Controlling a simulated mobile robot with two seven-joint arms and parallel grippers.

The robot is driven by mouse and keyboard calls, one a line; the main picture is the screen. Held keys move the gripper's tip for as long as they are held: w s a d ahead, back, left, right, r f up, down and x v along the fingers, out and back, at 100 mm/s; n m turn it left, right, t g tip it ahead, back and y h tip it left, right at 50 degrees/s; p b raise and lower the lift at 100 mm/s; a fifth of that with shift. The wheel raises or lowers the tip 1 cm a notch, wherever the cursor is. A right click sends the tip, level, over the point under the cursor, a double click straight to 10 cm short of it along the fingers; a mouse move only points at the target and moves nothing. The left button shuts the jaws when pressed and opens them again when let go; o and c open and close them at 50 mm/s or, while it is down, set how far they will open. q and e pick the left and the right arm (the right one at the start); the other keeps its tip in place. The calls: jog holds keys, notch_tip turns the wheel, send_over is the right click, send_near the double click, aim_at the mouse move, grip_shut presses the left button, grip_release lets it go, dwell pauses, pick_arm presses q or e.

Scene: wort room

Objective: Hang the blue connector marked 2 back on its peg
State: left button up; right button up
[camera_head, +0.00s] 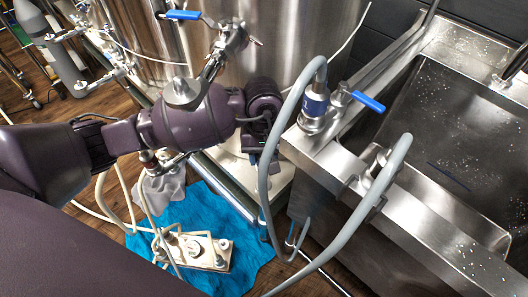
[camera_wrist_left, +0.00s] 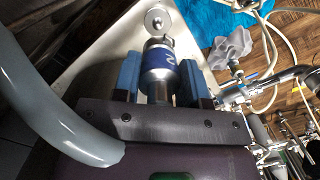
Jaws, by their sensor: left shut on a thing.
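My left gripper (camera_wrist_left: 162,78) shows in the left wrist view with its two blue fingers shut on a metal connector with a blue band (camera_wrist_left: 159,58), which bears a white 2. A round metal piece (camera_wrist_left: 158,20) shows just beyond its far end; I cannot tell whether this is a peg or part of the connector. In the head view my left arm reaches in beside the sink; its fingertips and the held connector cannot be made out. Another blue-banded connector (camera_head: 314,104) stands upright at the sink's edge, its mark unreadable. My right gripper is not in view.
A grey hose (camera_head: 264,175) loops close to my left gripper, and a thick grey hose (camera_wrist_left: 50,105) fills the left of the wrist view. A second hosed connector (camera_head: 379,165) and a blue-handled valve (camera_head: 368,102) sit along the sink edge. A blue cloth (camera_head: 250,258) lies on the floor.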

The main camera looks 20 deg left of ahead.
pick_arm(q)
notch_tip(320, 180, down, 2)
jog(key=shift+s+f+b, duration=0.1)
jog(key=shift+b, duration=0.2)
jog(key=shift+f+b, duration=0.9)
jog(key=shift+f, duration=1.2)
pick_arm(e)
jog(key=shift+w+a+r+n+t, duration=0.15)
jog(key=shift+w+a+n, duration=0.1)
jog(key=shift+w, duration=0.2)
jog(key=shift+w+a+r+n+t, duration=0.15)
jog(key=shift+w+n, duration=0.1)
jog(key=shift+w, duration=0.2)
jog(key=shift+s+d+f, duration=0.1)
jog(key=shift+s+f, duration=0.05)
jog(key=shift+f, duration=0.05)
pick_arm(q)
jog(key=shift+f+b, duration=0.35)
jog(key=shift+f, duration=0.35)
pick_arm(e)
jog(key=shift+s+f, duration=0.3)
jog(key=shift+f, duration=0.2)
pick_arm(q)
jog(key=shift+f+b, duration=0.3)
jog(key=shift+f, duration=0.35)
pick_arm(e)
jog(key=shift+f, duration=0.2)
